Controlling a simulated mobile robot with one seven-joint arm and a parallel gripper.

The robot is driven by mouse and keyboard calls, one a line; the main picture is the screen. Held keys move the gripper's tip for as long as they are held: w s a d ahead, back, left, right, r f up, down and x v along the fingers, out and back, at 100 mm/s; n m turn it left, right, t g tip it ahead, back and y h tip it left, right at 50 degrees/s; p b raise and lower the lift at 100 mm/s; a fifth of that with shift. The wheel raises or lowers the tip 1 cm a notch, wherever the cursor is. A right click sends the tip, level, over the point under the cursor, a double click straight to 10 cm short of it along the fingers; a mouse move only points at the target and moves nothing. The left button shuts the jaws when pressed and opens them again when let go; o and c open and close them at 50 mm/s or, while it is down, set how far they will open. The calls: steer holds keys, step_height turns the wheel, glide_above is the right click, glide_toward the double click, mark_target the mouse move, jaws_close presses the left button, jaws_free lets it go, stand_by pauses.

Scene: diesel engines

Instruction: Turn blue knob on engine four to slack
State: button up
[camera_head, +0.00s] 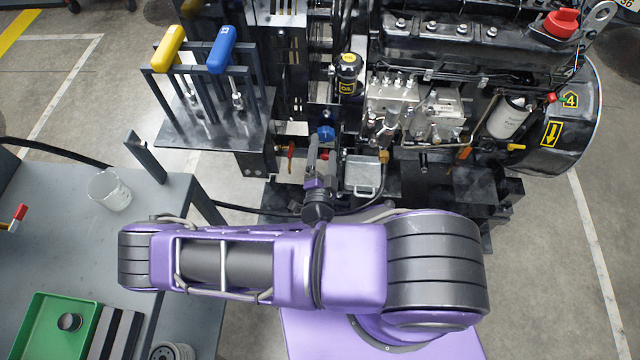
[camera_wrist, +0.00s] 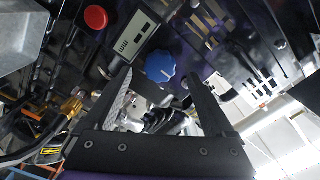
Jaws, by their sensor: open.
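The blue knob (camera_head: 325,132) sits low on the front of engine four (camera_head: 430,38), left of its middle. A yellow "4" label (camera_head: 570,99) marks the drum at the engine's right end. In the wrist view the blue knob (camera_wrist: 160,67) has a scalloped rim and a pale mark, and lies between my fingertips in the picture. My gripper (camera_wrist: 158,76) is open and empty, just in front of the knob. I cannot tell whether the fingertips reach around it. In the head view my gripper (camera_head: 320,165) is partly hidden by my wrist.
A red button (camera_wrist: 96,17) and a pale panel (camera_wrist: 136,38) are near the knob. A red-handled valve (camera_head: 290,152) and a metal box (camera_head: 362,175) flank my gripper. Yellow (camera_head: 167,48) and blue (camera_head: 222,48) lever handles stand upper left. A workbench (camera_head: 60,180) holds a glass beaker (camera_head: 109,190).

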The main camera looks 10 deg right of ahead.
steer(key=v, duration=1.4)
steer(key=shift+s+b, duration=0.35)
steer(key=shift+s, duration=0.05)
steer(key=shift+a, duration=0.15)
